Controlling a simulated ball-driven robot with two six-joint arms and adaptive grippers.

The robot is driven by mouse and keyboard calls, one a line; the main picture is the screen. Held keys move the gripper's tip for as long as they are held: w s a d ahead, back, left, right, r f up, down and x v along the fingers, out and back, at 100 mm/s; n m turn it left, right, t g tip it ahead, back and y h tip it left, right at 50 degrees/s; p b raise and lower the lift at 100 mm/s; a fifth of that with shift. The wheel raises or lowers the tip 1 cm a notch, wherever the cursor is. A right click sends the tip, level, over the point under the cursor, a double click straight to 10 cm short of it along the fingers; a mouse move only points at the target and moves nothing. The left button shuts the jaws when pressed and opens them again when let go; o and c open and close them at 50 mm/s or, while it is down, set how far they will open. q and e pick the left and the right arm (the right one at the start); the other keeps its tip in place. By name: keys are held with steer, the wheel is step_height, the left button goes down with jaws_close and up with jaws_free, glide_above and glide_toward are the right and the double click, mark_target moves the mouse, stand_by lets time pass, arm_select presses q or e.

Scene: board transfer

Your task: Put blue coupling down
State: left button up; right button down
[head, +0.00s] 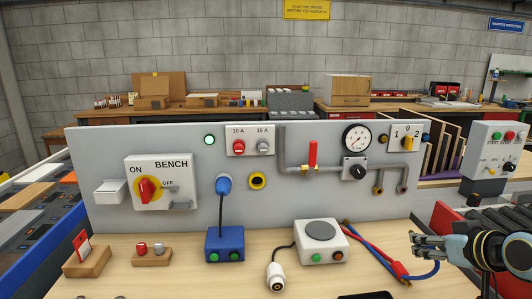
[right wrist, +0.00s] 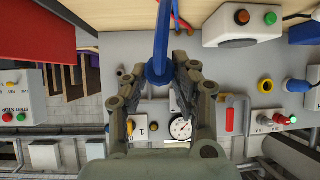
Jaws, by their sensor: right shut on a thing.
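My right gripper (head: 420,247) is at the right of the head view, above the bench top and in front of the panel's right end. It is shut on the blue coupling (right wrist: 158,76), which shows between the fingers in the right wrist view. The blue hose (head: 424,275) loops from the bench up to the gripper and also shows in the right wrist view (right wrist: 164,25). The gripper hides most of the coupling in the head view. The red hose (head: 375,246) lies on the bench with its end near the blue loop. My left gripper is not in view.
The grey panel (head: 300,205) carries a gauge (head: 356,138), a red-handled valve (head: 312,155) and two downward pipe ends (head: 378,189). A white box with a grey disc (head: 320,240) and a blue box (head: 225,245) stand on the wooden bench (head: 185,280).

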steer(key=s+a+r+n+y+b, duration=0.1)
steer(key=s+a+r+n+b, duration=0.1)
steer(key=s+a+r+b, duration=0.2)
steer(key=s+a+r+n+g+y+b, duration=0.1)
steer(key=s+a+r+n+y+b, duration=0.1)
steer(key=s+a+r+b, duration=0.2)
steer(key=s+a+b, duration=0.3)
steer(key=s+a, duration=0.1)
steer(key=a, duration=0.1)
steer(key=shift+s+a+r+y, duration=0.25)
steer(key=shift+a+r+y, duration=0.05)
